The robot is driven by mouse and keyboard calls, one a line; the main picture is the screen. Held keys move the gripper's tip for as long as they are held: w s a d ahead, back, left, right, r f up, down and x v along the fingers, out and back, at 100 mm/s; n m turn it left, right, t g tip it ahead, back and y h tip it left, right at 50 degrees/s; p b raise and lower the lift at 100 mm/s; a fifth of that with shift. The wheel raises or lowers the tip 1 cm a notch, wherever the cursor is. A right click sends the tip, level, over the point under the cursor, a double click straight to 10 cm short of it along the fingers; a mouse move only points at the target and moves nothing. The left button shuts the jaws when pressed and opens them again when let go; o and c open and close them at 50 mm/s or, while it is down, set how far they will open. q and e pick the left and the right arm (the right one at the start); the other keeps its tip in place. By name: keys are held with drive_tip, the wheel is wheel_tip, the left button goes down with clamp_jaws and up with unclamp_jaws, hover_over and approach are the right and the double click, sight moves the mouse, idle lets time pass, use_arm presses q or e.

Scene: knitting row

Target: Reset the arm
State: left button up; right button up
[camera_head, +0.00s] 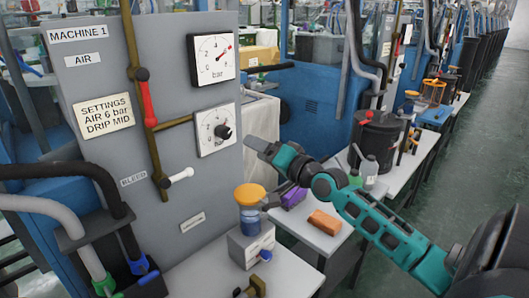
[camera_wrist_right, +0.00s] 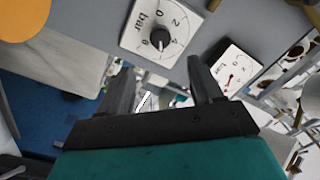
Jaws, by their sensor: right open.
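My right arm reaches in from the lower right in the head view. Its right gripper (camera_head: 262,148) is at the panel's right side, close to the lower dial (camera_head: 215,130) with a black knob. In the right wrist view the two fingers of the right gripper (camera_wrist_right: 160,80) stand apart with nothing between them. The knob dial (camera_wrist_right: 163,32) is just beyond the fingers, and the gauge (camera_wrist_right: 232,70) shows beside the right finger. I cannot tell whether the gripper touches the panel. My left gripper is not in view.
The grey panel (camera_head: 100,75) carries a red-handled lever (camera_head: 147,103) and a white-handled lever (camera_head: 180,175). Below stand an orange-capped jar (camera_head: 250,205), an orange block (camera_head: 324,221) and a purple box (camera_head: 293,197) on white tables. Hoses (camera_head: 50,215) are at left. The green aisle floor (camera_head: 490,130) is clear.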

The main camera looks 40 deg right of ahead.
drive_tip(key=shift+s, duration=0.6)
drive_tip(key=s+a+f+n+g+y, duration=0.1)
drive_tip(key=s+a+f+n+g, duration=0.35)
drive_tip(key=a+f, duration=0.3)
drive_tip(key=s+a+f+n+g+y, duration=0.1)
drive_tip(key=s+a+f+n+g, duration=0.2)
drive_tip(key=s+a+f, duration=0.5)
drive_tip(key=s+a+f+n+g+h, duration=0.2)
drive_tip(key=s+a+g, duration=0.15)
drive_tip(key=s, duration=0.45)
drive_tip(key=s+a+f+n+g+h, duration=0.1)
drive_tip(key=s+a+f+n+g, duration=0.2)
drive_tip(key=s, duration=0.4)
drive_tip(key=w+a+f+t+y, duration=0.1)
drive_tip(key=w+f+t, duration=0.5)
drive_tip(key=w+f, duration=0.1)
drive_tip(key=shift+w+a+f+m+t, duration=0.25)
drive_tip(key=shift+f+m+t, duration=0.1)
drive_tip(key=shift+f, duration=0.55)
